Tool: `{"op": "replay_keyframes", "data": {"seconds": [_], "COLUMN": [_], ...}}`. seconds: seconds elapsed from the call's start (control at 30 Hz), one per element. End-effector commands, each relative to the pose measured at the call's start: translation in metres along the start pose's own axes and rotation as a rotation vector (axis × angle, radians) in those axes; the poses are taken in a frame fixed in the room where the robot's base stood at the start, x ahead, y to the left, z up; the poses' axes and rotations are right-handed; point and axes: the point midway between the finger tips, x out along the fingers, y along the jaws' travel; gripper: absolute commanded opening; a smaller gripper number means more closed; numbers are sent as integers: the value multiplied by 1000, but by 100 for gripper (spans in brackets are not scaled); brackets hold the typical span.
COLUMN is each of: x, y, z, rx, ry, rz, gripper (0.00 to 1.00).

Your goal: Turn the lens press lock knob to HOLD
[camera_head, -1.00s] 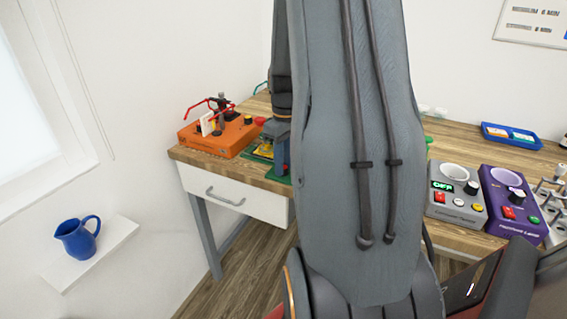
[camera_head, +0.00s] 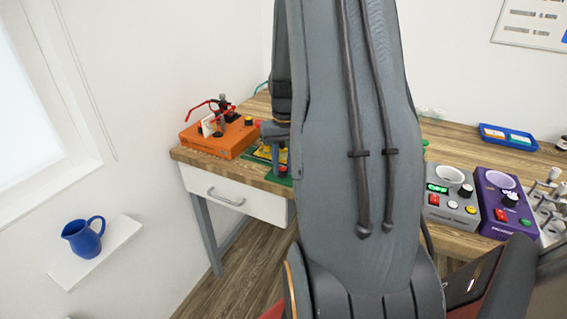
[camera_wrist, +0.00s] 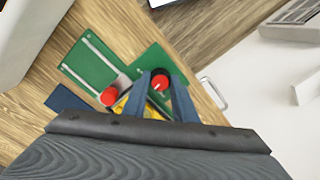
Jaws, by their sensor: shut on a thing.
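The lens press shows partly in the wrist view as a yellow-and-black part (camera_wrist: 124,106) by a green mat (camera_wrist: 92,62), mostly hidden behind my gripper. A red knob with a dark rim (camera_wrist: 160,81) sits between the fingertips of my gripper (camera_wrist: 160,77), which is shut on it. A pale mark shows on the knob, but no HOLD lettering is readable. Another red knob (camera_wrist: 109,97) stands to the left, apart from the fingers. In the head view a red knob (camera_head: 281,171) shows beside the green mat, and my arm hides much of the press area.
An orange device (camera_head: 218,141) with red glasses stands at the table's left end. A grey device (camera_head: 452,207), a purple device (camera_head: 503,215) and a blue tray (camera_head: 508,138) are on the right. A drawer (camera_head: 236,196) is under the table edge. A blue jug (camera_head: 82,238) is on a wall shelf.

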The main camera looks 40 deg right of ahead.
Motion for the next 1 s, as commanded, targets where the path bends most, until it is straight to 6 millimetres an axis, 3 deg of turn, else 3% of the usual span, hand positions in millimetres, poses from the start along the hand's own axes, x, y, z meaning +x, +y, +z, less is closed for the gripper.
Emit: {"op": "replay_keyframes", "data": {"seconds": [0.6,1.0], "x": [-2,-2], "y": [-1,-1], "z": [-1,-1], "rx": [576,832], "ry": [24,34], "rz": [-1,-2], "gripper": [3,3]}}
